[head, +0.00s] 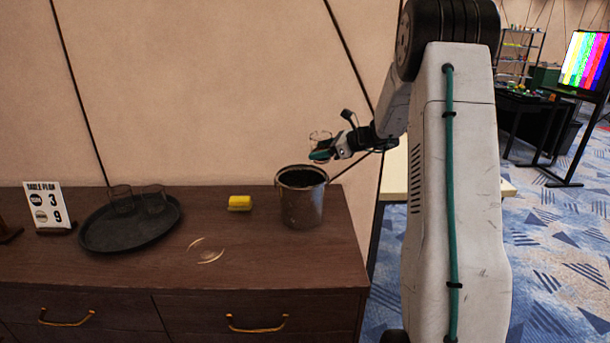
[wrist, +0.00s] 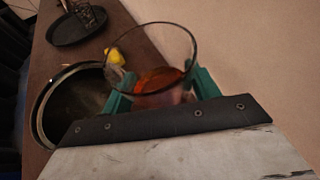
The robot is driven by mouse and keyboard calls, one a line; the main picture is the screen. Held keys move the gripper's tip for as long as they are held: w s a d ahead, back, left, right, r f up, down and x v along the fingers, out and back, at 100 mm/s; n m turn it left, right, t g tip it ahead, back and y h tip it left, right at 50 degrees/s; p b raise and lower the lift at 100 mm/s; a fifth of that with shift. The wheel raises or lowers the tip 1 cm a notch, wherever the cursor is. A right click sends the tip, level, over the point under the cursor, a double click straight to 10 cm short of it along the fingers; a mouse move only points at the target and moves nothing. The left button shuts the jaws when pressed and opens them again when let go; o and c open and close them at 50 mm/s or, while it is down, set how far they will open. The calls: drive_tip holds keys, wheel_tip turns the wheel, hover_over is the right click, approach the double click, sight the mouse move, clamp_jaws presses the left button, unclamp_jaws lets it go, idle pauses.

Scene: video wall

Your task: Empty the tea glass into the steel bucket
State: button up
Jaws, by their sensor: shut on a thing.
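My gripper (head: 323,153) is shut on the tea glass (head: 320,138) and holds it above the right part of the steel bucket's rim. In the wrist view the glass (wrist: 164,62) sits between the green fingers (wrist: 160,90), with reddish-brown tea (wrist: 158,80) low inside it. The glass looks close to upright. The steel bucket (head: 302,208) stands on the brown cabinet near its right end, open at the top. In the wrist view the bucket (wrist: 42,112) is to the left of and below the glass, its inside dark.
A yellow sponge-like block (head: 240,203) lies left of the bucket. A table sign (head: 48,206) stands far left. The wall is close behind.

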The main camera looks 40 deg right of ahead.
sight(316, 143)
drive_tip(key=shift+s+a+r+n+h, duration=0.15)
drive_tip(key=shift+a+r+n+h, duration=0.2)
drive_tip(key=shift+r, duration=0.3)
drive_tip(key=a+r+n+h, duration=0.1)
drive_tip(key=s+a+r+n+t+h, duration=0.1)
drive_tip(key=n, duration=0.1)
drive_tip(key=shift+s+a+n, duration=0.2)
drive_tip(key=shift+a+n, duration=0.05)
drive_tip(key=shift+a, duration=0.15)
drive_tip(key=shift+a+r+n+t+h, duration=0.1)
drive_tip(key=shift+r+n+t+h, duration=0.25)
drive_tip(key=shift+r+n+t, duration=0.2)
drive_tip(key=shift+f+n+t+h, duration=0.35)
drive_tip(key=shift+f+n, duration=0.15)
drive_tip(key=shift+n, duration=0.25)
drive_tip(key=shift+f+n+h+p, duration=0.25)
drive_tip(key=shift+n+p, duration=0.05)
drive_tip(key=shift+n, duration=0.1)
drive_tip(key=shift+r+n+t, duration=0.25)
drive_tip(key=shift+n+t, duration=0.05)
drive_tip(key=shift+n, duration=0.1)
drive_tip(key=shift+s+a+r, duration=0.1)
drive_tip(key=shift+r, duration=0.05)
drive_tip(key=shift+t, duration=0.3)
drive_tip(key=shift+s+a+f+n+t+h+p, duration=0.15)
drive_tip(key=shift+s+a+n+p, duration=0.05)
drive_tip(key=shift+a+n+p, duration=0.25)
drive_tip(key=shift+s+a+f+n+t+h+p, duration=0.15)
drive_tip(key=shift+s+a+n+p, duration=0.05)
drive_tip(key=shift+a+n+p, duration=0.25)
